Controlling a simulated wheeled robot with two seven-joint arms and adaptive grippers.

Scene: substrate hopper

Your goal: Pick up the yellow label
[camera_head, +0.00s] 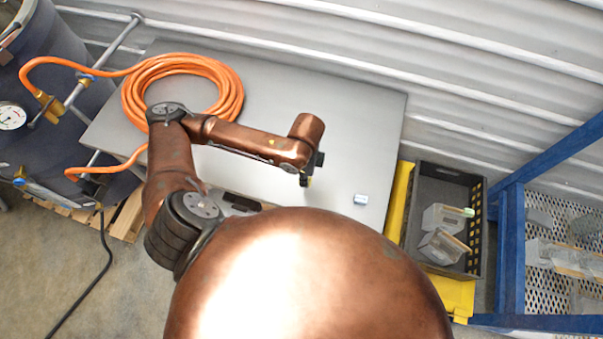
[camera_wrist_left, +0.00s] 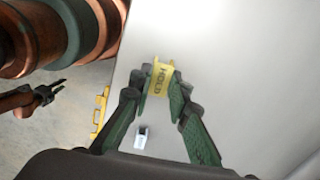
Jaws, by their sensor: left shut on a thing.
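The yellow label (camera_wrist_left: 158,80), printed HOLD, is between the fingertips of my left gripper (camera_wrist_left: 160,88) in the left wrist view. The gripper is shut on it. I cannot tell how far the label is above the table. My right gripper (camera_wrist_left: 46,93) shows small at the left of the left wrist view, away from the table, its fingers apart and empty.
A small silver-blue block (camera_head: 361,199) lies on the table; it also shows in the wrist view (camera_wrist_left: 142,138). An orange hose coil (camera_head: 232,95) lies at the back left. A dark crate (camera_head: 437,187) with clear containers and a blue rack (camera_head: 511,240) stand at the right.

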